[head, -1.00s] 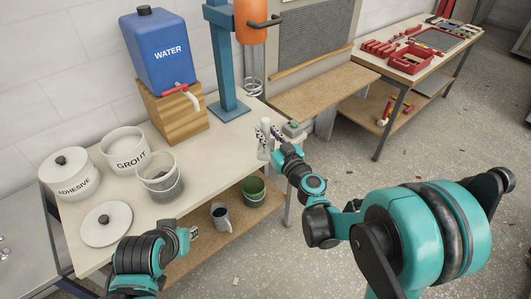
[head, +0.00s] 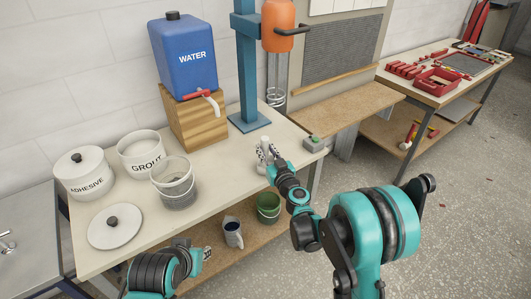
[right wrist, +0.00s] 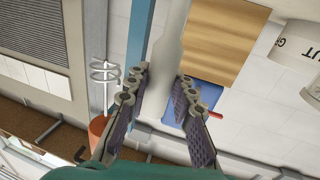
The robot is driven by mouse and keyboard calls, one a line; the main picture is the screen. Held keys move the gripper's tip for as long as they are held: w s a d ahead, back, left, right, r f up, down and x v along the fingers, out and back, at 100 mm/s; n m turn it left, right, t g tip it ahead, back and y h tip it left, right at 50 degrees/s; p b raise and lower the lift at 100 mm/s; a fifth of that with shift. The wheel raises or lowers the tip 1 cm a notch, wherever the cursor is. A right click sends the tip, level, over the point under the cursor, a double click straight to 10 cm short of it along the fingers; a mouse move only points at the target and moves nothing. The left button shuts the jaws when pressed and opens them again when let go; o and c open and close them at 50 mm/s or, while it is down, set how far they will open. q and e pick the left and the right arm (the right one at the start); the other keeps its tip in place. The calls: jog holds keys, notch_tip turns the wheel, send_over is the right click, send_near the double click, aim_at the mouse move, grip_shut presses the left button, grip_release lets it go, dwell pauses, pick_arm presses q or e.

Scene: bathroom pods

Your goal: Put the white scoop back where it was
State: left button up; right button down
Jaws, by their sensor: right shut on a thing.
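The white scoop (head: 265,143) is upright in my right gripper (head: 268,156), above the right part of the workbench (head: 228,180). In the right wrist view, the pale scoop (right wrist: 170,50) runs between the two fingers of the right gripper (right wrist: 160,92), which are shut on it. Its far end runs out of that view. My left gripper (head: 204,254) is low in front of the bench's front edge, and its fingers are too small to judge.
A grout tub (head: 141,155), an adhesive tub (head: 85,176), a clear bucket (head: 175,185) and a round lid (head: 115,226) stand on the left. A blue water container (head: 184,55) on a wooden block and a mixer stand (head: 248,122) stand behind. A small control box (head: 314,144) is at the right end.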

jog(key=shift+r, duration=0.1)
jog(key=c, duration=1.7)
grip_release()
jog(key=shift+f, duration=0.2)
jog(key=o, duration=0.4)
jog(key=shift+r, duration=0.15)
